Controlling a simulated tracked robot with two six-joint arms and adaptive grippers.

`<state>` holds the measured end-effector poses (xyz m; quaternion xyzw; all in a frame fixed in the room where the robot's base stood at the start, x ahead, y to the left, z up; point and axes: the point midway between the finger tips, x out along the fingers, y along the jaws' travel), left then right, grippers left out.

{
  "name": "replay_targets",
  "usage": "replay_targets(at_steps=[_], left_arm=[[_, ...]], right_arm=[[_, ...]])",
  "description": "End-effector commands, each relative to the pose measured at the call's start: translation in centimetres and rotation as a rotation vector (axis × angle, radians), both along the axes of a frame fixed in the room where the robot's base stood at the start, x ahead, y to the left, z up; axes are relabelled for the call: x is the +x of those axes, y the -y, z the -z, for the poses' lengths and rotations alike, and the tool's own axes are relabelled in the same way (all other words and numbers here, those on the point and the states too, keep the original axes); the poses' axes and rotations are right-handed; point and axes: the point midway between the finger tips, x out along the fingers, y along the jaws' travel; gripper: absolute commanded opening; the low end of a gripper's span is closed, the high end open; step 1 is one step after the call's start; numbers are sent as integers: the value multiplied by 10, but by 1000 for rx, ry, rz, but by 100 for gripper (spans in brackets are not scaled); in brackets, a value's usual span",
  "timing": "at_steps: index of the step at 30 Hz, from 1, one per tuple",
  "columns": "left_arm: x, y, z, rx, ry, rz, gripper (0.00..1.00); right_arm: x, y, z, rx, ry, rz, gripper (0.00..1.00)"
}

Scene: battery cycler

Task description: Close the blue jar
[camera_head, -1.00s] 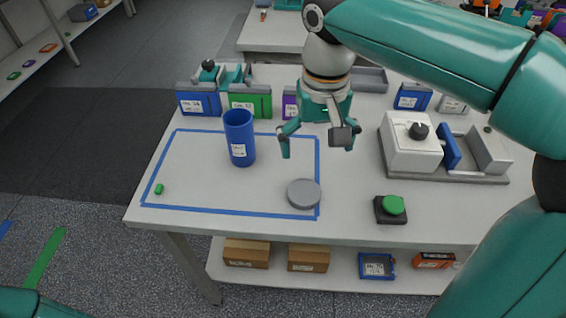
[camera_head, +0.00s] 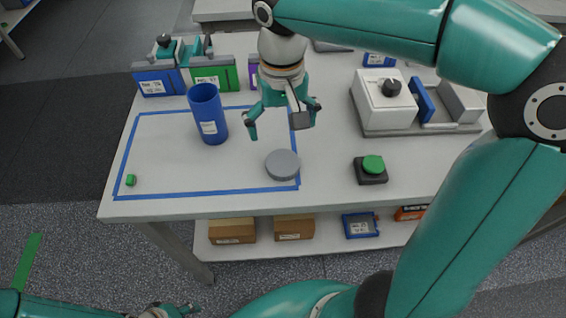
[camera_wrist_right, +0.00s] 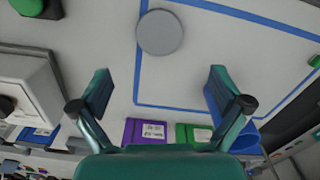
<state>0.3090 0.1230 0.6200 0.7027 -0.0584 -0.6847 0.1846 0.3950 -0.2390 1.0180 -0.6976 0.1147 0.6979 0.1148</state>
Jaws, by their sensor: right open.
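The blue jar (camera_head: 207,118) stands upright and open-topped inside the blue tape outline on the table. A round grey lid (camera_head: 283,166) lies flat near the outline's right front corner, apart from the jar. My right gripper (camera_head: 277,128) is open and empty above the table, just behind the lid and right of the jar. In the right wrist view the lid (camera_wrist_right: 159,33) lies ahead of the spread fingers (camera_wrist_right: 160,84), and the jar (camera_wrist_right: 246,138) is partly hidden behind one finger. My left gripper (camera_head: 176,310) shows only partly at the bottom edge; its jaws are unclear.
A green button (camera_head: 372,166) on a black base and a white device (camera_head: 384,104) stand right of the lid. Blue (camera_head: 158,82) and green (camera_head: 210,76) boxes stand behind the jar. A small green piece (camera_head: 131,180) lies at the left. The tabletop around the lid is clear.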

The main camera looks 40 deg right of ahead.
Motion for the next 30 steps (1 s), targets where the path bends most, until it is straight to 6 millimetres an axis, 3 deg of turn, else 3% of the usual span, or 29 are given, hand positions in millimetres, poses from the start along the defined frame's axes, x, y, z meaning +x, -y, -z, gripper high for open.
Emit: replay_targets(at_steps=[3,9,23,30], left_arm=[[0,0,5,0,0,0,40],[0,0,7,0,0,0,40],[0,0,7,0,0,0,40],[0,0,6,0,0,0,40]], right_arm=[[-1,0,28,0,-5,1,100],[0,0,54,-1,-1,0,100],[0,-1,61,-1,-1,-2,100],[-2,0,92,-1,-4,-2,100]])
